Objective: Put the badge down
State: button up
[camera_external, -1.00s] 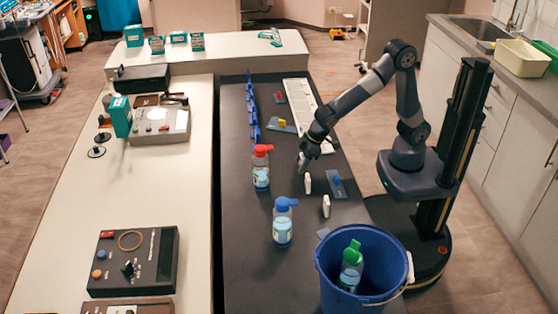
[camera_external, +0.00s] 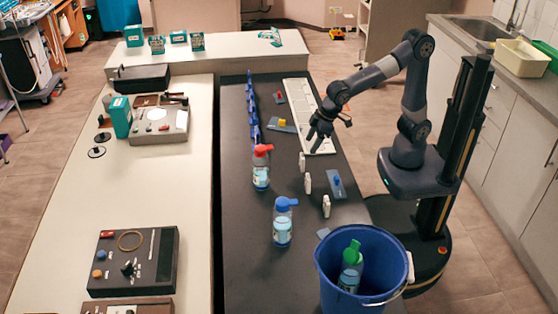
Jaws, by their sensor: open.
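Several small white upright pieces, which look like the badges, stand in a row on the dark counter: a far one (camera_external: 301,161), a middle one (camera_external: 308,183) and a near one (camera_external: 326,206). They are too small for me to read any marking. My gripper (camera_external: 318,143) is open and empty, pointing down above the counter. It is a little above and to the right of the far badge, apart from it.
A red-capped bottle (camera_external: 261,172) and a blue-capped bottle (camera_external: 282,226) stand on the left. A blue bucket (camera_external: 325,262) holding a green-capped bottle (camera_external: 350,268) is at the front. Blue plates (camera_external: 340,191) and a long white panel (camera_external: 296,95) lie near.

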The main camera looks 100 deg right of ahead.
jog(key=shift+v, duration=1.2)
